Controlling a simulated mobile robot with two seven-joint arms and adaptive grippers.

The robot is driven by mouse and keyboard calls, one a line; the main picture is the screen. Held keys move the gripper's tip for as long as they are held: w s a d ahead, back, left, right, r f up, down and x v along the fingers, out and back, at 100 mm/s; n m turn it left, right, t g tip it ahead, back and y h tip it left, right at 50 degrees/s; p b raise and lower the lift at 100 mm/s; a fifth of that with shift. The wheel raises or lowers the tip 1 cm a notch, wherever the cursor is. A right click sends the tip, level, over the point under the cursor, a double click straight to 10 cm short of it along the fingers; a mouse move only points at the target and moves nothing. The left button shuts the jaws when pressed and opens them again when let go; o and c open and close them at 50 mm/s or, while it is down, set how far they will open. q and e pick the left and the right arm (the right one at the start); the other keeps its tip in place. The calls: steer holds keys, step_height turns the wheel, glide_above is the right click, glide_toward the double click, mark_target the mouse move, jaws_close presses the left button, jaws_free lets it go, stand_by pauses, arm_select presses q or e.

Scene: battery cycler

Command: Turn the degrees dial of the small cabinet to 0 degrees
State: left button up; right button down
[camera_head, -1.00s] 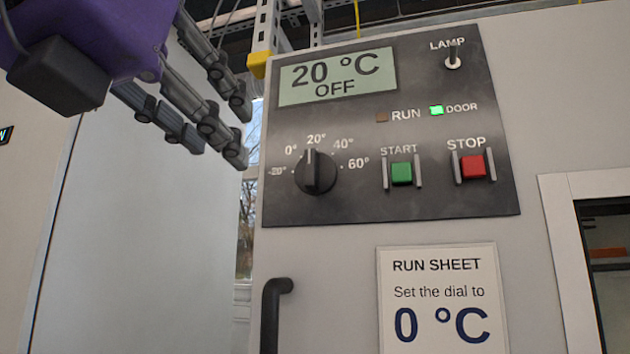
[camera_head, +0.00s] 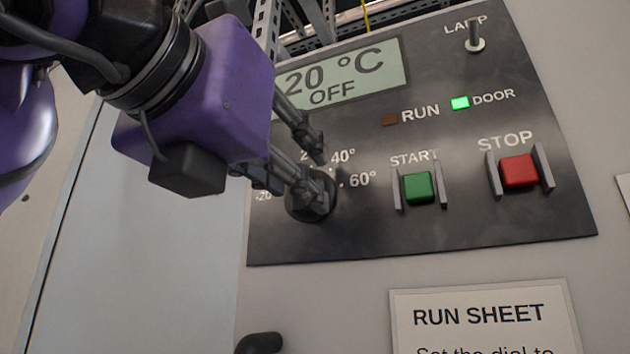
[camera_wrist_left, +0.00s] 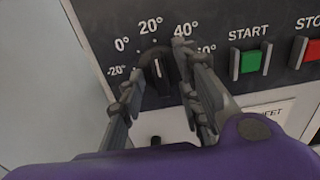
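The black degrees dial (camera_head: 298,207) sits on the dark control panel, largely hidden behind my left gripper (camera_head: 318,182) in the head view. In the left wrist view the dial (camera_wrist_left: 156,60) lies between the tips of my left gripper (camera_wrist_left: 159,78). The fingers are apart, one on each side of the dial. I cannot tell whether they touch it. The dial's pointer appears to face the 20° mark. The display (camera_head: 340,78) reads 20 °C and OFF. My right gripper is in neither view.
To the right of the dial are the green START button (camera_head: 419,187) and red STOP button (camera_head: 519,170), each between guards. The LAMP switch (camera_head: 474,38) is above. The DOOR light (camera_head: 460,103) glows green. A run sheet (camera_head: 480,315) and black handle (camera_head: 260,343) are below.

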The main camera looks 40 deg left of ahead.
arm_select(q)
steer(key=shift+w+a, duration=0.1)
steer(key=shift+w, duration=0.2)
jaws_close()
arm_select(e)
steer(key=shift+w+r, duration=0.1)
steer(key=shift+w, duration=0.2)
